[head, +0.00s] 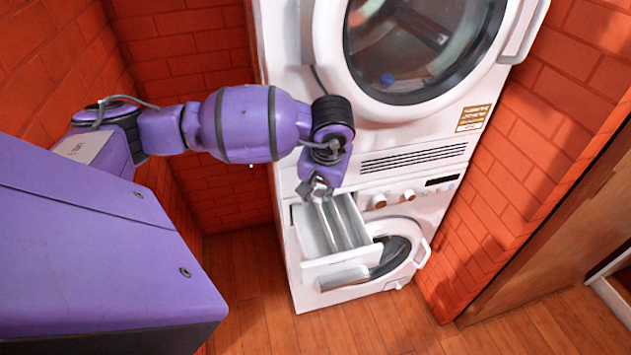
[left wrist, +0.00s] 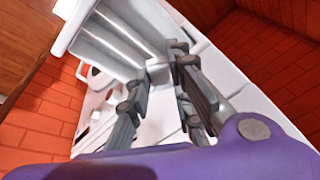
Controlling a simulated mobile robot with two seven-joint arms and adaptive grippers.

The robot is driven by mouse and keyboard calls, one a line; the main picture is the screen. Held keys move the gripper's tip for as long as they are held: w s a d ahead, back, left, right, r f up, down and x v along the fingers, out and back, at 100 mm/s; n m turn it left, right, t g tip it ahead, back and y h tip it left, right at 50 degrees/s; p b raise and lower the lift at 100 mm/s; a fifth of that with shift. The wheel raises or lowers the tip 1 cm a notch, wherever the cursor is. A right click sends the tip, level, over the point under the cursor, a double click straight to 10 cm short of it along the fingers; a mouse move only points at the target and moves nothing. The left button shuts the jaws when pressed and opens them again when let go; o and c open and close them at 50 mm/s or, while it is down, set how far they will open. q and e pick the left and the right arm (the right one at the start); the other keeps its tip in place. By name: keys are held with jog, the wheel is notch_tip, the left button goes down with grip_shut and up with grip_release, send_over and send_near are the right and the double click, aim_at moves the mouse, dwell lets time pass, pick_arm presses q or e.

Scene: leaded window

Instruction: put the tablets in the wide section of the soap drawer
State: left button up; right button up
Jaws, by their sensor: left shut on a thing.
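The soap drawer (head: 340,262) is pulled out from the lower white machine. It has long sections split by thin dividers, and the left one looks widest in the head view. The drawer also shows in the left wrist view (left wrist: 72,22). My left gripper (head: 318,188) is over the back end of the drawer, near the machine's face. In the left wrist view its fingers (left wrist: 158,76) are shut on a small pale grey-white block, which looks like a tablet (left wrist: 158,72). No other tablets can be made out. My right gripper is in neither view.
The upper machine with its round glass door (head: 415,45) stands right above the drawer. The lower machine's round door (head: 392,256) is beside and below the drawer. Brick walls (head: 190,60) close in on both sides. The wooden floor (head: 245,280) in front is clear.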

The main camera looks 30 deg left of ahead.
aim_at(319, 194)
pick_arm(q)
jog(key=shift+w+a+r, duration=0.25)
jog(key=shift+w+a, duration=0.1)
jog(key=shift+a, duration=0.05)
jog(key=shift+w, duration=0.1)
notch_tip(319, 194, down, 5)
jog(key=shift+r+b, duration=0.2)
jog(key=shift+b, duration=0.6)
jog(key=shift+f, duration=0.55)
jog(key=o, duration=1)
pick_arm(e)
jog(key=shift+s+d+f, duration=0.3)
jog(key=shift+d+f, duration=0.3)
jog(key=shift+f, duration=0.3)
